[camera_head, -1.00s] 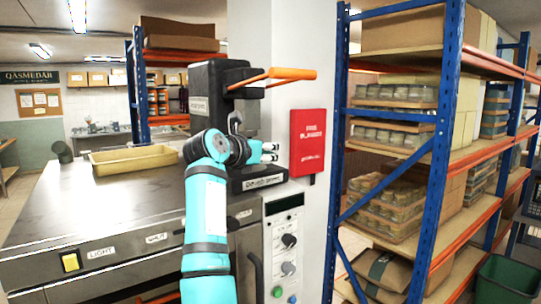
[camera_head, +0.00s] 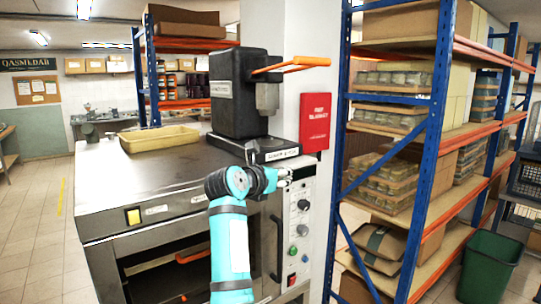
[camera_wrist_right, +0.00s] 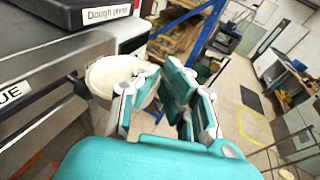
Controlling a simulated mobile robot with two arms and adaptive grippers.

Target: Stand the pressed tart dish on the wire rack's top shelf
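The dark dough press (camera_head: 237,95) with an orange lever stands on the steel oven top. My right gripper (camera_head: 287,178) is small in the head view, just below the press base and in front of the oven's control panel. My left gripper is out of view. A dark wire-sided rack (camera_head: 527,185) is cut off at the far right.
A cream tray (camera_head: 160,138) lies on the oven top (camera_head: 120,178). A red box (camera_head: 315,123) is on the white pillar. Blue-orange shelving (camera_head: 430,170) with jars stands at right, a green bin (camera_head: 488,268) beside it. Floor is clear at left.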

